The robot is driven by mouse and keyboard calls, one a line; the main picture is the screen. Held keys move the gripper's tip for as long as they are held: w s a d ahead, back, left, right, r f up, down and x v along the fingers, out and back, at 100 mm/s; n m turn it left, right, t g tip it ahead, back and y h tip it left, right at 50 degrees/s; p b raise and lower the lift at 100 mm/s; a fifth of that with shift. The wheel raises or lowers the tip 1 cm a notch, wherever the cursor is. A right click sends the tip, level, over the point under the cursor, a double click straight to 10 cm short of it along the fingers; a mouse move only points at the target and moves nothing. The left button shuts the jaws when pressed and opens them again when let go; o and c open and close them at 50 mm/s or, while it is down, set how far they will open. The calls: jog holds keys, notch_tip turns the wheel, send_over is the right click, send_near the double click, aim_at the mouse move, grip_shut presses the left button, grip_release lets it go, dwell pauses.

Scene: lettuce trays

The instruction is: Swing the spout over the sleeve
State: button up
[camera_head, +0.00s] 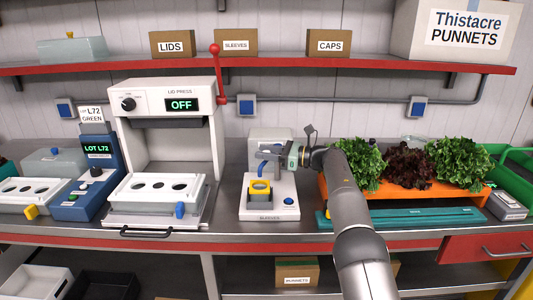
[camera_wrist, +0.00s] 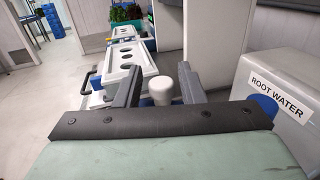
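Whether a sleeve sits in the holder is too small to tell. A blue curved spout (camera_head: 263,166) rises just behind the yellow holder; its exact alignment with it is unclear. My gripper (camera_head: 286,156) is right of the spout, above the back of the station. In the wrist view my gripper (camera_wrist: 160,82) has its two fingers apart, with a white knob (camera_wrist: 160,90) between them and visible gaps on both sides. The gripper body hides what is below the knob.
A box labelled ROOT WATER (camera_wrist: 277,97) stands close at right in the wrist view. Left of the station is the lid press (camera_head: 165,100). To the right, lettuces stand in an orange tray (camera_head: 415,202) behind a teal bar (camera_head: 420,218).

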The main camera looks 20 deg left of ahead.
jog(key=shift+d, duration=0.1)
jog(key=d+b, duration=0.1)
jog(key=d, duration=0.4)
jog(key=w+d+b, duration=0.1)
jog(key=d, duration=0.5)
jog(key=w+d+b, duration=0.1)
jog(key=d, duration=0.5)
jog(key=shift+d, duration=0.1)
